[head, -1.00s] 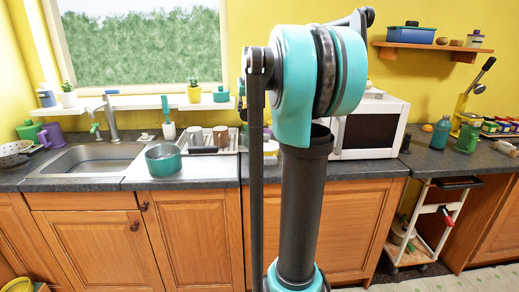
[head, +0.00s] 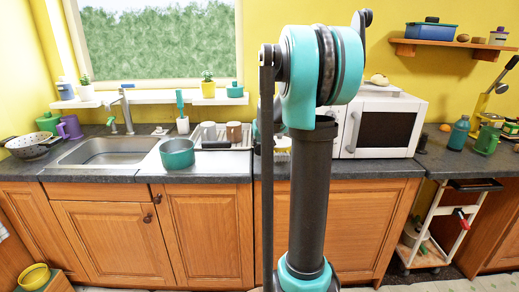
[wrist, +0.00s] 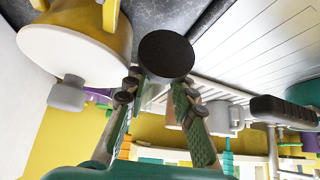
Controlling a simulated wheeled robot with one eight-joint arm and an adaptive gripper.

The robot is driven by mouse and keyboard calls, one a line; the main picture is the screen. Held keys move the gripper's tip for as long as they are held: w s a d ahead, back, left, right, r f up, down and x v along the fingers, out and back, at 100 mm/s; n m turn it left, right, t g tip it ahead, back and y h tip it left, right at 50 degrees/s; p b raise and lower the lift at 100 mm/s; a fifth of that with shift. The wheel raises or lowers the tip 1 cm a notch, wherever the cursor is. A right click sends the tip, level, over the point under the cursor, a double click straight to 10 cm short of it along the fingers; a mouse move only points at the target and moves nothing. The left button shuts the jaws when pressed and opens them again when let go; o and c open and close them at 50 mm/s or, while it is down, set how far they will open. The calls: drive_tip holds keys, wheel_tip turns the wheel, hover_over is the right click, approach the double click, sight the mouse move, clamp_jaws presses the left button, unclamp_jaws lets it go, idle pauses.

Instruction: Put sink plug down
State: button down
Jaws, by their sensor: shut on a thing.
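The sink plug is a dark round disc (wrist: 166,55) in the wrist view. It sits between the fingertips of my gripper (wrist: 160,82), which is shut on it. The dark speckled countertop and a white ribbed drainboard (wrist: 262,50) lie beyond the plug; I cannot tell the height of the plug above them. In the head view my gripper and the plug are hidden behind my arm. The steel sink (head: 108,153) is at the left of the counter.
A teal pot (head: 177,154) stands right of the sink. A dark handle (wrist: 283,112) lies on the other side. A white microwave (head: 405,125) stands right of my arm. The counter (head: 440,160) has free room near its front.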

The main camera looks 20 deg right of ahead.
drive_tip(key=shift+f, duration=1.25)
drive_tip(key=c, duration=1.6)
unclamp_jaws()
drive_tip(key=shift+f, duration=0.1)
drive_tip(key=shift+o, duration=0.2)
